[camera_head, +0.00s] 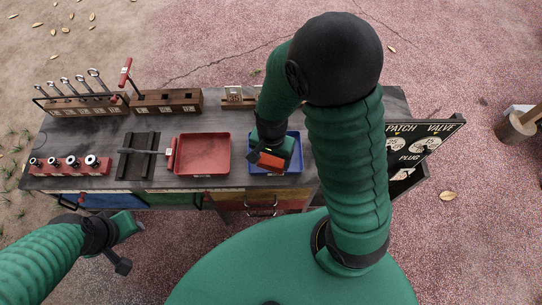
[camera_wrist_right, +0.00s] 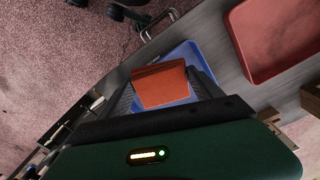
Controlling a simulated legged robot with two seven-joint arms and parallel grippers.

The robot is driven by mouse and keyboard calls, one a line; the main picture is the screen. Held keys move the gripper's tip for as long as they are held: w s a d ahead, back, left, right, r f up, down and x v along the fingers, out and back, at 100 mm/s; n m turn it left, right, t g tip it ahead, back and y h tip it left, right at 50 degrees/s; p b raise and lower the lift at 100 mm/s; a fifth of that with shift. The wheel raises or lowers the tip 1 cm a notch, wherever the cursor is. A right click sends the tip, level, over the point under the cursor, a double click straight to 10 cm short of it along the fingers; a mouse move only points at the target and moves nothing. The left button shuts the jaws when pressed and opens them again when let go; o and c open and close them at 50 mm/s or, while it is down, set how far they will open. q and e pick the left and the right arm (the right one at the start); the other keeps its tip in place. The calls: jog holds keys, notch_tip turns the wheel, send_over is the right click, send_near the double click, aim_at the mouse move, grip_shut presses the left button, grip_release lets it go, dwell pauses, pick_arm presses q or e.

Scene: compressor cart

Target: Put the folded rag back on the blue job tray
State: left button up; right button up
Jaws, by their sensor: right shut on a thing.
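The folded rag (camera_head: 271,161) is orange-red and is held in my right gripper (camera_head: 266,158), over the left part of the blue job tray (camera_head: 292,167). In the right wrist view the rag (camera_wrist_right: 160,86) sits between the two dark fingers, with the blue tray (camera_wrist_right: 203,62) behind it. I cannot tell whether the rag touches the tray floor. My right arm hides part of the tray in the head view. My left gripper (camera_head: 131,246) is off the cart's front edge, empty, with its fingers apart.
A red tray (camera_head: 203,154) stands just left of the blue tray. A dark slotted rack (camera_head: 138,155), a red socket holder (camera_head: 70,166) and wooden tool racks (camera_head: 167,101) fill the left and back. A black sign board (camera_head: 425,143) is at the right end.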

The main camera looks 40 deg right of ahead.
jog(key=w+d, duration=0.2)
jog(key=w+d+f, duration=0.1)
jog(key=d, duration=0.1)
jog(key=shift+w+f, duration=0.1)
jog(key=shift+w, duration=0.3)
jog(key=f, duration=0.1)
jog(key=f+b, duration=0.1)
jog(key=shift+s+d+f, duration=0.1)
jog(key=shift+d+f, duration=0.25)
jog(key=shift+d, duration=0.05)
jog(key=shift+a+f, duration=0.2)
jog(key=shift+f, duration=0.15)
jog(key=shift+a+r, duration=0.2)
jog(key=shift+a, duration=0.45)
jog(key=shift+a+f, duration=0.1)
jog(key=o, duration=1.3)
jog(key=shift+d+f, duration=0.1)
jog(key=shift+d, duration=0.55)
pick_arm(q)
jog(key=shift+w+d+f, duration=0.1)
jog(key=shift+d+f, duration=0.15)
jog(key=shift+d, duration=0.3)
jog(key=shift+d+f, duration=0.2)
jog(key=shift+d, duration=0.3)
pick_arm(e)
jog(key=shift+a, duration=0.1)
